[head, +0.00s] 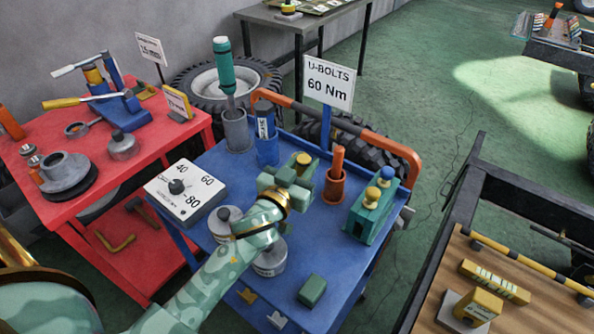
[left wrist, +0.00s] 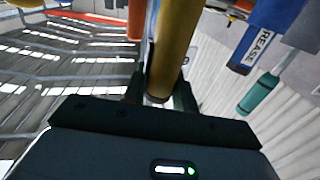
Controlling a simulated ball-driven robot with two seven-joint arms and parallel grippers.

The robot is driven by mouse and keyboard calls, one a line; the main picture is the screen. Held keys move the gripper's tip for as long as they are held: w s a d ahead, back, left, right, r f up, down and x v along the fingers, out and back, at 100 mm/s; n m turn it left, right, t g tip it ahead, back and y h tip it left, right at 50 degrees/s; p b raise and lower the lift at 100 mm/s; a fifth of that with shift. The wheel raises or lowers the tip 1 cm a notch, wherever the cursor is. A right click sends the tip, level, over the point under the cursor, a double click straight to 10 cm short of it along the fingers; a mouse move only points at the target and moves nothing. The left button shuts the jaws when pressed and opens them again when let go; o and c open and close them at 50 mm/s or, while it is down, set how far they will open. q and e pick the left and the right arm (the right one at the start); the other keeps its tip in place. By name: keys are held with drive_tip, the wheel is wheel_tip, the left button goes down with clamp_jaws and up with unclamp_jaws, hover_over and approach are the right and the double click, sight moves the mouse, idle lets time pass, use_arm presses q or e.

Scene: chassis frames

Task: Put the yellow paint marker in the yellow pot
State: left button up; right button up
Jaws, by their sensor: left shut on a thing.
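The yellow paint marker (head: 303,158) shows only as a short yellow end among the fingers of my left gripper (head: 290,180), over the blue bench top. In the left wrist view the yellow marker (left wrist: 174,45) is a long yellow cylinder between the two dark fingers (left wrist: 159,95), which are shut on it. No yellow pot can be made out; the gripper hides part of the row between the blue pot (head: 267,150) and the orange pot (head: 330,190). I cannot tell whether the marker touches a pot. My right gripper is not in view.
The blue pot holds a blue labelled marker (head: 264,120); the orange pot holds an orange one (head: 338,160). A grey pot (head: 237,130) holds a green-handled tool (head: 223,65).

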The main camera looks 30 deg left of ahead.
use_arm(q)
drive_tip(key=w+a+r+n+y, duration=0.1)
drive_tip(key=w+a+r, duration=0.15)
drive_tip(key=w, duration=0.25)
drive_tip(key=w+a+r+y, duration=0.1)
drive_tip(key=w+a+r, duration=0.1)
drive_tip(key=w+a, duration=0.3)
wheel_tip(320, 180, down, 10)
drive_tip(key=w+b, duration=0.1)
drive_tip(key=b, duration=0.3)
drive_tip(key=shift+w+d+r+b, duration=0.2)
drive_tip(key=shift+w+d+b, duration=0.1)
drive_tip(key=shift+f, duration=0.1)
drive_tip(key=o, duration=1)
drive_tip(key=shift+c, duration=0.2)
drive_tip(key=s+d+p, duration=0.1)
drive_tip(key=s, duration=0.6)
drive_tip(key=shift+s+p, duration=0.2)
drive_tip(key=shift+p, duration=0.2)
